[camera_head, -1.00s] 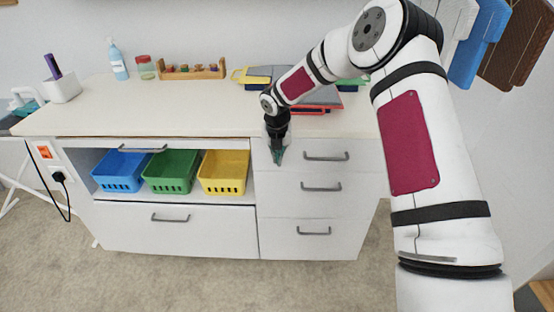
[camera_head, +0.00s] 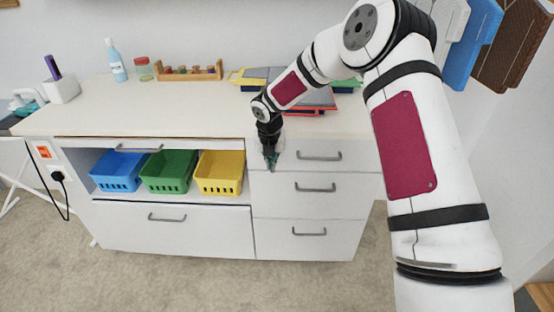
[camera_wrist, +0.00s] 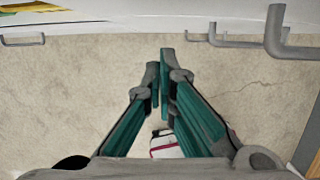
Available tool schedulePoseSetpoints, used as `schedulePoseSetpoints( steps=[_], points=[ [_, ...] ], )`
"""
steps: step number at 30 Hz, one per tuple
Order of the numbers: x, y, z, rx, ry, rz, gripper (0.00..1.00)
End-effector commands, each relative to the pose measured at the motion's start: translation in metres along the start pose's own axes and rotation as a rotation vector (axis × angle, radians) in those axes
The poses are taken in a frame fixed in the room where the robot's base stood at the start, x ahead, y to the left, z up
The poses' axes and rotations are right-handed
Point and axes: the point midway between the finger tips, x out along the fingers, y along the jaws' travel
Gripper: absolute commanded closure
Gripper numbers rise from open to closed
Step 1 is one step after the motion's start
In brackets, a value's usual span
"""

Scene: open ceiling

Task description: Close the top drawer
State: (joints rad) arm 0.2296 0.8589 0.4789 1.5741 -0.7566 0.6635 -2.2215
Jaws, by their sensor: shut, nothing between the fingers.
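The top drawer (camera_head: 345,154) of the right-hand stack in the white cabinet has a grey bar handle (camera_head: 319,156). Its front looks nearly in line with the drawers below; I cannot tell whether it stands slightly out. My gripper (camera_head: 270,164) points down at the left end of this drawer front, left of the handle. In the wrist view, the teal fingers of my gripper (camera_wrist: 160,80) are together and empty, over the floor in front of the cabinet. The top handle (camera_wrist: 276,35) shows at the upper right, apart from the fingers. Contact with the drawer front is unclear.
Below are a middle drawer (camera_head: 345,200) and a bottom drawer (camera_head: 340,245). Blue (camera_head: 117,171), green (camera_head: 168,172) and yellow (camera_head: 219,174) baskets sit in an open shelf to the left. The countertop (camera_head: 160,110) holds several items. The floor in front is clear.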

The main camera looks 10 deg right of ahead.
Motion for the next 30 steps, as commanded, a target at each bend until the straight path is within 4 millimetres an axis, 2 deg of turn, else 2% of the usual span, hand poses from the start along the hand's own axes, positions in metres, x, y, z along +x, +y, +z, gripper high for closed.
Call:
schedulePoseSetpoints(
  steps=[12, 23, 26, 30],
  points=[
    [-0.073, 0.001, -0.002, 0.001, 0.0, 0.0, 1.0],
    [-0.111, -0.002, -0.006, 0.037, -0.001, -0.01, 1.0],
    [-0.138, -0.009, -0.014, 0.14, -0.015, -0.033, 1.0],
    [-0.193, -0.029, -0.037, 0.395, -0.05, -0.072, 1.0]
  ],
)
